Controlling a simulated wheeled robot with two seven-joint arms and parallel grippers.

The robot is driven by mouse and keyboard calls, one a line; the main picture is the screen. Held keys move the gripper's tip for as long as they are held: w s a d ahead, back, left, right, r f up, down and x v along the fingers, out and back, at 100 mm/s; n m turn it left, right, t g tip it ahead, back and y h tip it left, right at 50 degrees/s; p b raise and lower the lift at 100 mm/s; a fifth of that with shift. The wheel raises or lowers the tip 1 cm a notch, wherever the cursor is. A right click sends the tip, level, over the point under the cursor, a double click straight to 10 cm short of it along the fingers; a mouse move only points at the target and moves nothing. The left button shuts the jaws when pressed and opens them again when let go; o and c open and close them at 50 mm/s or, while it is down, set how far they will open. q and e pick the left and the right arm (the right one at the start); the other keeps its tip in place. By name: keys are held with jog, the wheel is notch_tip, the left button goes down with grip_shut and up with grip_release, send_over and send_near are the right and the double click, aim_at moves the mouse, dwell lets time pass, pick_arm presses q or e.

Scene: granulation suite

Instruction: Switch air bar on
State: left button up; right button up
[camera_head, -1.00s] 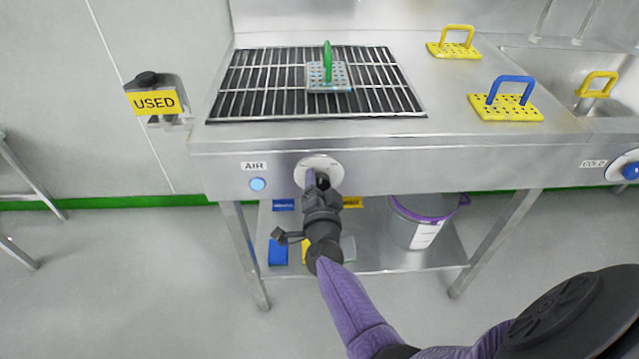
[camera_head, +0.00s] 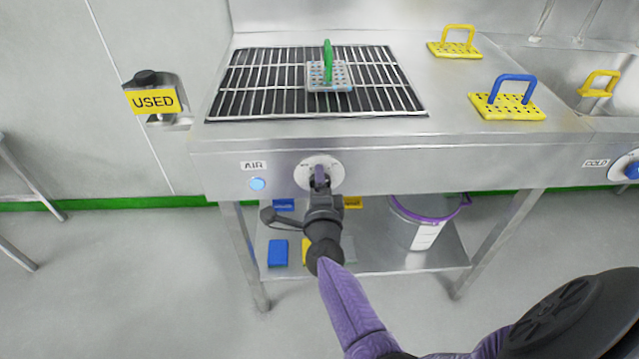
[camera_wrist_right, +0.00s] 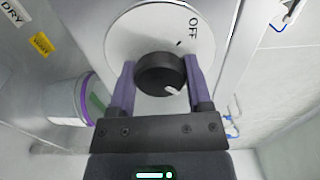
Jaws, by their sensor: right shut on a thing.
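The air dial is a round white plate (camera_head: 336,175) on the steel bench front, right of the AIR label (camera_head: 253,166). A black knob (camera_wrist_right: 158,72) sits at its centre. My right gripper (camera_head: 320,177) is shut on the knob; in the right wrist view its purple fingers (camera_wrist_right: 158,80) press on both sides. The knob's white mark (camera_wrist_right: 172,91) points to the lower right, away from the printed OFF (camera_wrist_right: 193,28). In the head view the gripper hides most of the knob. A pale blue round light (camera_head: 257,184) is under the AIR label. My left gripper is not in view.
A grille (camera_head: 280,84) holds a green-handled perforated block (camera_head: 318,76). A yellow block with a blue handle (camera_head: 507,107) stands to its right. A USED holder (camera_head: 153,100) hangs left. A purple-rimmed bucket (camera_head: 420,225) stands on the lower shelf.

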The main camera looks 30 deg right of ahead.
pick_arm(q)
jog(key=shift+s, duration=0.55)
